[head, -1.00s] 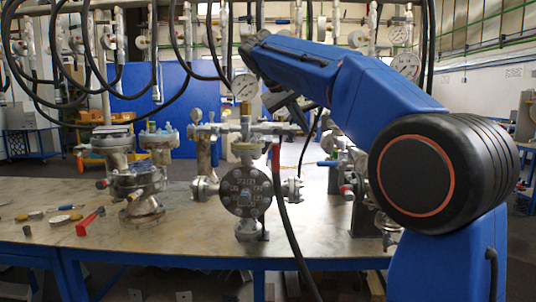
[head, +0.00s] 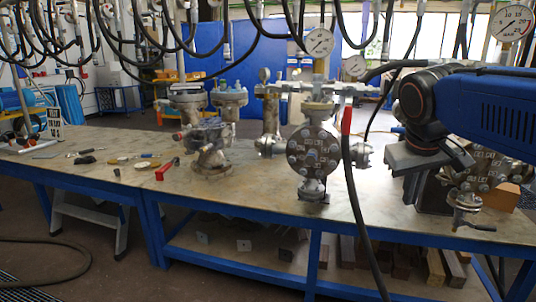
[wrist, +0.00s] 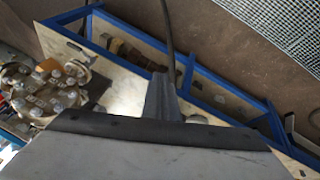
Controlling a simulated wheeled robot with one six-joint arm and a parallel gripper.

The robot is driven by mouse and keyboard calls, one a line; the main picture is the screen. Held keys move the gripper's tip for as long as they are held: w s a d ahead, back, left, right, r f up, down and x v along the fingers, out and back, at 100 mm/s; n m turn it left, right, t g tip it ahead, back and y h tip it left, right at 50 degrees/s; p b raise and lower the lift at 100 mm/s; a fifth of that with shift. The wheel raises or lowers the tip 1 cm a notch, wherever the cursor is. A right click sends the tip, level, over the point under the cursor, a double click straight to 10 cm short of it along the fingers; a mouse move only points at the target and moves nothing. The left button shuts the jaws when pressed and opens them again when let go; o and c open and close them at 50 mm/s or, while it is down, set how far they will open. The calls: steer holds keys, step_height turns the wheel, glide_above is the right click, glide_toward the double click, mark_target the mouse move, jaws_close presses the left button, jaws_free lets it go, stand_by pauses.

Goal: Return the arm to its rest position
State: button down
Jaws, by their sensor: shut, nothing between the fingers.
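My blue arm (head: 490,108) reaches in from the right edge of the head view, above the right part of the bench. Its black wrist carries my grey gripper, which hangs in front of a flanged vessel (head: 490,172) and hides part of it. In the wrist view my gripper (wrist: 160,95) shows as a narrow grey finger piece beyond its wide body, shut and empty. It points down over the bench edge, and a flanged vessel (wrist: 45,90) lies to its left.
A metal-topped bench (head: 120,180) with blue legs bears several flanged vessels, including one with a round bolted face (head: 313,152). A red-handled tool (head: 167,169) lies at left. A black hose (head: 357,200) hangs before the bench.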

steer(key=s+a+f+y, duration=0.2)
steer(key=s+a+f, duration=0.1)
steer(key=s+f, duration=1.1)
step_height(320, 180, down, 5)
steer(key=shift+s+t+y, duration=0.3)
steer(key=shift+s+t, duration=0.05)
steer(key=shift+t, duration=0.05)
